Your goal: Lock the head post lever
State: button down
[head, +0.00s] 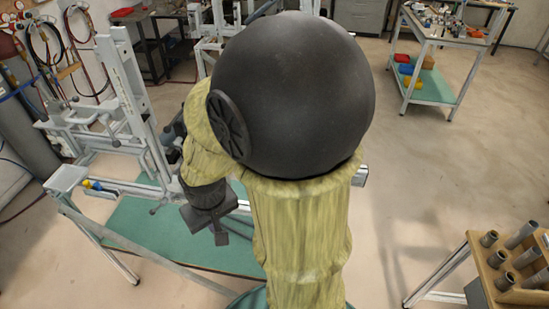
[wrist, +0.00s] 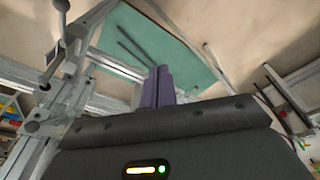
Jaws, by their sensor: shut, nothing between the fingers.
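The grey frame jig (head: 135,90) stands at the left in the head view, with an upright post and clamps. A short lever with a dark round knob (head: 115,143) sticks out from its crossbar. In the wrist view a lever with a round knob (wrist: 62,5) stands out beside the jig's grey post (wrist: 75,40) at the upper left. I cannot tell for sure which lever is the head post lever. My gripper (head: 222,236) is right of the jig, apart from the levers. Its purple-looking fingers (wrist: 158,85) are shut and empty. My arm hides part of the jig.
A green panel (head: 150,235) lies low within the jig's frame. A wooden rack with grey tubes (head: 510,270) stands at the lower right. A cart with colored bins (head: 430,85) is at the back right. The floor between them is clear.

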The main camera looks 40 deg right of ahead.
jog(key=w+d+r+m+g+h+p, duration=0.1)
jog(key=w+d+r+m+g+h, duration=0.1)
jog(key=w+d+r+m+h, duration=0.1)
jog(key=w+d+r+m+g+h, duration=0.2)
jog(key=w+d+r+h, duration=0.3)
jog(key=d, duration=0.5)
jog(key=w+m+h, duration=0.1)
jog(key=w+h, duration=0.1)
jog(key=shift+m+h+p, duration=0.3)
jog(key=shift+m+p, duration=0.05)
jog(key=shift+m, duration=0.05)
jog(key=shift+d, duration=0.2)
jog(key=p+x, duration=0.5)
jog(key=x, duration=0.8)
jog(key=shift+s+d+f+p, duration=0.25)
jog(key=shift+s+p, duration=0.05)
jog(key=shift+p, duration=0.05)
